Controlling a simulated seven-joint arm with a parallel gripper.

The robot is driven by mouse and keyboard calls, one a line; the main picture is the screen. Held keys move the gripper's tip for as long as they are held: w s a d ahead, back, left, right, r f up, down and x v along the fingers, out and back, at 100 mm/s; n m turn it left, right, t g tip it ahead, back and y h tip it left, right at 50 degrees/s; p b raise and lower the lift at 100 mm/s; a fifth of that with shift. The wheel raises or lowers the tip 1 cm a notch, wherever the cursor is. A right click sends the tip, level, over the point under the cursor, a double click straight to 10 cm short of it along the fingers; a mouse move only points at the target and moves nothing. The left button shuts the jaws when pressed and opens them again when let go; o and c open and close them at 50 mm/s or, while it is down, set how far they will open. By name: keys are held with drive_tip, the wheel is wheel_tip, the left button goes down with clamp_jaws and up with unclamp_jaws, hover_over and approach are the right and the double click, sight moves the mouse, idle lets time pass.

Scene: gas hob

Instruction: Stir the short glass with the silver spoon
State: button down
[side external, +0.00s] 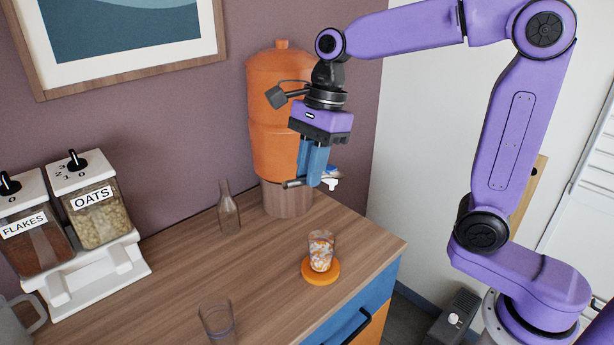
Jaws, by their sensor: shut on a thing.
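My gripper (313,182) hangs above the counter in front of the orange dispenser, its blue fingers pointing down. It is shut on a thin grey piece (293,184) that sticks out left of the fingertips. This looks like part of the silver spoon, but the rest of it is hidden by the fingers. A small tumbler (321,251) with orange and white contents or pattern stands upright on an orange coaster (322,278), below my gripper and clearly apart from it. A clear tumbler (217,320) stands near the front edge. I cannot tell which tumbler is the short glass.
The orange dispenser (270,135) stands on a wooden base (287,200); a blue and white tap-like part (331,181) shows beside my fingers. A glass bottle (228,208) stands left of it. Cereal dispensers (98,215) are at far left. The counter's middle (190,262) is clear.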

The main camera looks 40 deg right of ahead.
sight(321, 253)
drive_tip(key=s+d+f+n+g+y, duration=0.2)
drive_tip(key=s+f+n+g+y, duration=0.15)
drive_tip(key=y, duration=0.35)
drive_tip(key=w+d+r+m+t+y, duration=0.1)
drive_tip(key=w+d+r+y, duration=0.1)
drive_tip(key=w+d+r+m+t+y, duration=0.2)
drive_tip(key=y, duration=0.1)
drive_tip(key=shift+w+d+m+t+y, duration=0.25)
drive_tip(key=shift+w+y, duration=0.05)
drive_tip(key=shift+y, duration=0.5)
drive_tip(key=shift+w+d+f, duration=0.1)
drive_tip(key=shift+w+f, duration=0.05)
drive_tip(key=shift+f, duration=2.3)
wheel_tip(321, 253, down, 12)
drive_tip(key=shift+r, duration=0.15)
